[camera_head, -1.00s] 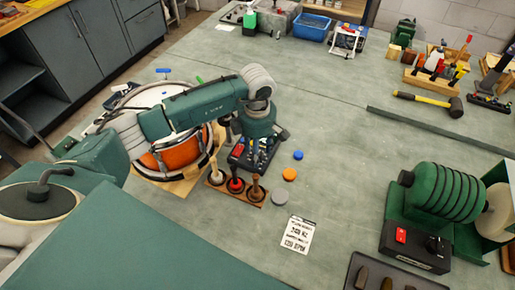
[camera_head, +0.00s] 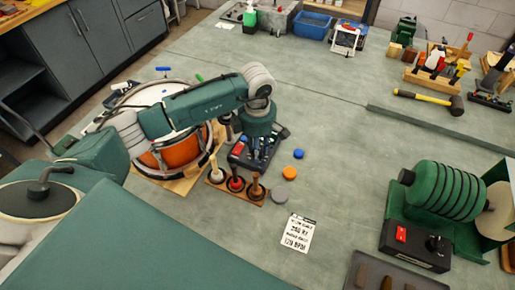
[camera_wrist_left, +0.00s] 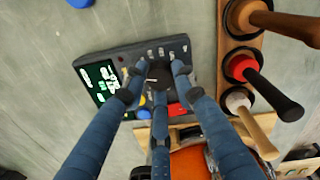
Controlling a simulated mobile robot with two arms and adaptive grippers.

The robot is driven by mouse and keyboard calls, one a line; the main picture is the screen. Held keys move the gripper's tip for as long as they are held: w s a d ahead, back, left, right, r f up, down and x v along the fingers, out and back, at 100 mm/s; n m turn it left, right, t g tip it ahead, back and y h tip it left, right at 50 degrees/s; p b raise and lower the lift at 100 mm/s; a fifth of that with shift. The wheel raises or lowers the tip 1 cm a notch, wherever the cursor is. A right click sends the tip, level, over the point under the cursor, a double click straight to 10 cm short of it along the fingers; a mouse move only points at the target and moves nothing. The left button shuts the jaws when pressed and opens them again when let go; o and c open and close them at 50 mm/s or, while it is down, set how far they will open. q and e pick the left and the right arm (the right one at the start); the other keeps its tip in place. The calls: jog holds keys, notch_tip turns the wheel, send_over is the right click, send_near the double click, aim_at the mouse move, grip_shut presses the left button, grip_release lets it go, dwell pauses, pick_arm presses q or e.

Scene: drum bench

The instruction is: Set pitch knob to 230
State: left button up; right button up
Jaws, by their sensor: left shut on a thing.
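A dark control box (camera_head: 240,158) lies on the bench beside the drum, partly hidden under my left arm. In the left wrist view the box (camera_wrist_left: 123,57) shows a small green screen (camera_wrist_left: 101,79) with white marks too blurred to read. My left gripper (camera_head: 258,143) points down over the box. In the wrist view its blue fingers (camera_wrist_left: 158,80) close around a round black knob (camera_wrist_left: 159,73) with a pale pointer line. The knob's label is not readable. My right gripper is not in view.
A drum (camera_head: 158,160) stands left of the box. A wooden rack (camera_head: 221,184) with several upright handled tools stands just in front. Orange (camera_head: 289,173), blue (camera_head: 299,154) and grey (camera_head: 279,196) discs and a printed card (camera_head: 297,233) lie to the right.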

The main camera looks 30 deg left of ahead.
pick_arm(q)
jog(key=shift+w, duration=0.1)
jog(key=shift+n+b, duration=0.75)
jog(key=shift+n, duration=0.25)
jog(key=n+b, duration=0.2)
jog(key=n, duration=0.1)
jog(key=n+b, duration=0.1)
jog(key=n, duration=0.2)
jog(key=shift+w+n+b, duration=0.1)
jog(key=shift+n+b, duration=0.2)
jog(key=shift+n, duration=0.1)
jog(key=shift+r+n+b, duration=0.1)
jog(key=shift+n+b, duration=0.3)
jog(key=shift+n, duration=0.9)
jog(key=o, duration=1.2)
jog(key=shift+c, duration=0.2)
notch_tip(320, 180, up, 12)
jog(key=shift+d, duration=0.4)
